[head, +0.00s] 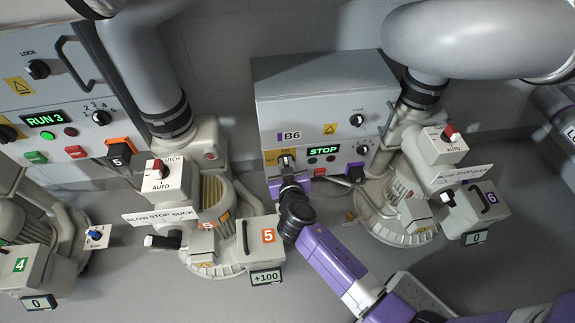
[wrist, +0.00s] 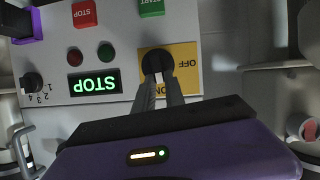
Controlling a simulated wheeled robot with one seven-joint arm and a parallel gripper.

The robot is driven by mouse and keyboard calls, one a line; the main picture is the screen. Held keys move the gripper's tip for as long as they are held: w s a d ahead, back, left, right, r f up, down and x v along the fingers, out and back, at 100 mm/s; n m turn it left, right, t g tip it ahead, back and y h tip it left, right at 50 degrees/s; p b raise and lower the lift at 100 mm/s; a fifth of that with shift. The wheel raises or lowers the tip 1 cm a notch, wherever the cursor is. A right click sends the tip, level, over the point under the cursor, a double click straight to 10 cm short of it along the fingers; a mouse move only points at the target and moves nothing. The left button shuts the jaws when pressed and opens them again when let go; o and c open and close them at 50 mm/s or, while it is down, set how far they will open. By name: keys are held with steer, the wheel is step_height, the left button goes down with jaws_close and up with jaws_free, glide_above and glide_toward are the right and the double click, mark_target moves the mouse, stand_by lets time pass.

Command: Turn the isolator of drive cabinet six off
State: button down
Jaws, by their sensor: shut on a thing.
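Drive cabinet six (head: 325,85) is a grey box labelled B6, with a green STOP display. Its isolator (head: 286,160) is a black knob on a yellow plate at the left of the front panel. In the wrist view, turned upside down, the isolator knob (wrist: 155,58) sits on the yellow plate with OFF beside it and ON partly hidden by my fingers. My gripper (head: 287,178), purple with grey fingers, is in front of the panel. In the wrist view my gripper (wrist: 160,80) is shut on the knob.
A green START button (wrist: 151,8) and red STOP button (wrist: 84,13) are close to the isolator. Blower 6 (head: 400,205) stands right of the cabinet and blower 5 (head: 215,200) left, both near my arm. Bare floor (head: 330,285) lies between them.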

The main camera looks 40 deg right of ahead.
steer(key=shift+w+a+f+n+g+h+b, duration=0.25)
steer(key=shift+n+h+b, duration=0.5)
steer(key=shift+n+b, duration=0.4)
steer(key=shift+w+a+f+n+g+h+b, duration=0.2)
steer(key=shift+a+f+n+g+h+b, duration=0.15)
steer(key=shift+n+h+b, duration=0.75)
steer(key=shift+w+a+f+n+g+h+b, duration=0.2)
steer(key=shift+a+n+h+b, duration=0.2)
steer(key=shift+n+b, duration=0.8)
steer(key=shift+n, duration=0.35)
steer(key=c, duration=1.4)
jaws_free()
steer(key=shift+r, duration=0.1)
step_height(320, 180, up, 20)
steer(key=p, duration=0.9)
steer(key=shift+p, duration=0.4)
